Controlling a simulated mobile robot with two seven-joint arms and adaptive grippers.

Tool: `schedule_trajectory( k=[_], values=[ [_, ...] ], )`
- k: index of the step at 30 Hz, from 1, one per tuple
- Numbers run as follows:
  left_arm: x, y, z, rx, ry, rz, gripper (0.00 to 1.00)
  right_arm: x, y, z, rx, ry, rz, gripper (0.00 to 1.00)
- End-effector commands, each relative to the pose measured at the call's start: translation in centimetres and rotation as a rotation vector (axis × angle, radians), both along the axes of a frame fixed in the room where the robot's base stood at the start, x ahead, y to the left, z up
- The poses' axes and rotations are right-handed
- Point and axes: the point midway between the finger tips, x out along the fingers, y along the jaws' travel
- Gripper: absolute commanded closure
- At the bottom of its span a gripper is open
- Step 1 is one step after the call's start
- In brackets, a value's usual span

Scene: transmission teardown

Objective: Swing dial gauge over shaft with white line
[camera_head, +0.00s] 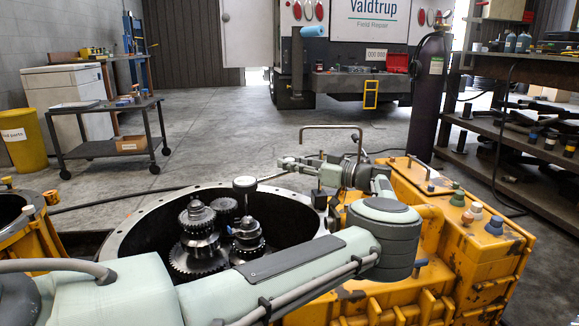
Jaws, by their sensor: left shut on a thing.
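My left arm reaches from the lower left across the yellow housing and bends back at its elbow. My left gripper (289,164) is shut on a thin rod by the housing's round opening. I cannot make out a white line on either shaft. My right gripper is not in view.
The housing's grey rim (124,232) surrounds the opening. A bent metal rod (330,127) rises behind my gripper. Colored caps (475,211) stand on the yellow casing at the right. A cart (110,147), a dark gas cylinder (428,95) and a shelf stand farther back, around open floor.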

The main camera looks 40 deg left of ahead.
Motion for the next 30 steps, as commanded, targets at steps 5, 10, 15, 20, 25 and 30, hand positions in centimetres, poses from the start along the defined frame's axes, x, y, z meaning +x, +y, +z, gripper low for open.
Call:
schedule_trajectory(
  k=[5, 10, 15, 20, 25, 30],
  values=[
    [0.1, -0.2, 0.2, 0.004, 0.001, -0.001, 1.00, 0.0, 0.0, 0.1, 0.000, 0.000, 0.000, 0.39],
    [0.1, -0.2, 0.2, 0.003, 0.001, -0.001, 0.70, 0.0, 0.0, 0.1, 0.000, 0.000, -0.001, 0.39],
    [0.0, -0.1, 0.1, 0.002, 0.000, 0.000, 0.57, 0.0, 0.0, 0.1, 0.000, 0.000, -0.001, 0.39],
    [0.0, -0.1, 0.1, 0.001, 0.000, 0.001, 0.57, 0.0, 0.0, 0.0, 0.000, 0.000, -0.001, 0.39],
    [0.0, -0.1, 0.9, 0.002, -0.002, 0.002, 0.57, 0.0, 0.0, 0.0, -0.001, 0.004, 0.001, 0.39],
    [0.0, -0.1, 3.8, 0.003, -0.003, 0.001, 0.57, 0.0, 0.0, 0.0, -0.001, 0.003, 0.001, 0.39]
  ],
)
